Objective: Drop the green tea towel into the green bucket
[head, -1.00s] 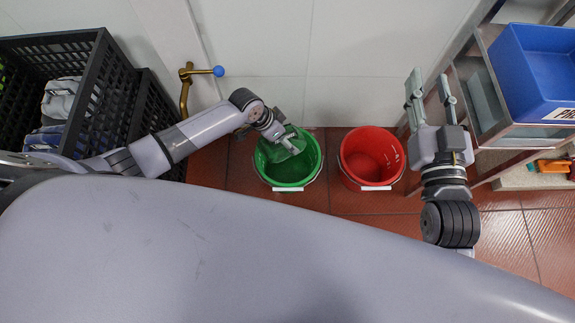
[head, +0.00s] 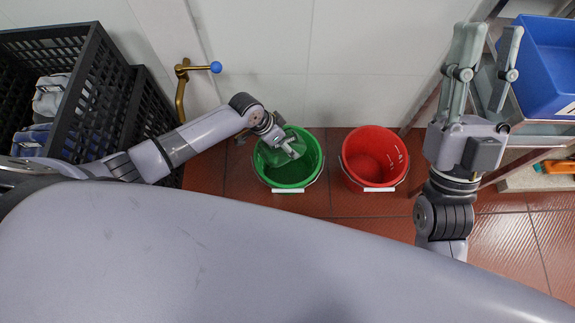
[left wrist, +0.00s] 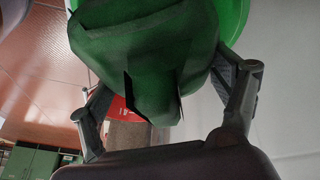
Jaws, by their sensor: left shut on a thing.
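The green tea towel (left wrist: 150,45) hangs in my left gripper (head: 291,148) and fills the middle of the left wrist view. My left gripper is shut on the towel, over the mouth of the green bucket (head: 318,162). In the head view the towel (head: 272,157) is dark green against the bucket's green inside, so its lower edge is hard to make out. The bucket's bright green wall (left wrist: 234,18) shows behind the towel in the left wrist view. My right gripper (head: 485,45) is open and empty at the right, with its fingers pointing up the picture.
A red bucket (head: 373,158) stands right of the green one. Black crates (head: 93,100) are at the left, beside a brass tap with a blue knob (head: 215,67). A blue bin (head: 543,65) sits on a metal rack at the right. Red floor tiles (head: 350,206) are bare in front.

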